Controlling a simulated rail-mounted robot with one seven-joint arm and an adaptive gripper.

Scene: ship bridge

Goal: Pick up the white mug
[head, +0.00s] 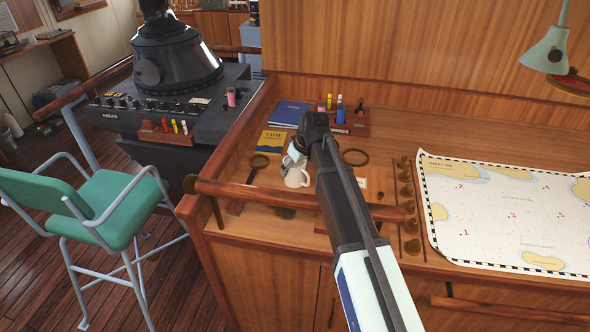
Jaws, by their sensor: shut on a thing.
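The white mug (297,178) is upright at the left part of the wooden chart desk (390,130), behind the front rail. Its handle points to the right. My gripper (292,162) comes down on the mug from above and is shut on its upper part. The arm and gripper hide part of the mug's rim. I cannot tell whether the mug's base touches the desk.
A magnifying glass (258,163), a yellow book (273,141) and a blue book (289,113) lie left of and behind the mug. A pen holder (355,125) stands behind. A chart (510,213) covers the right. A wooden rail (270,193) runs along the front.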

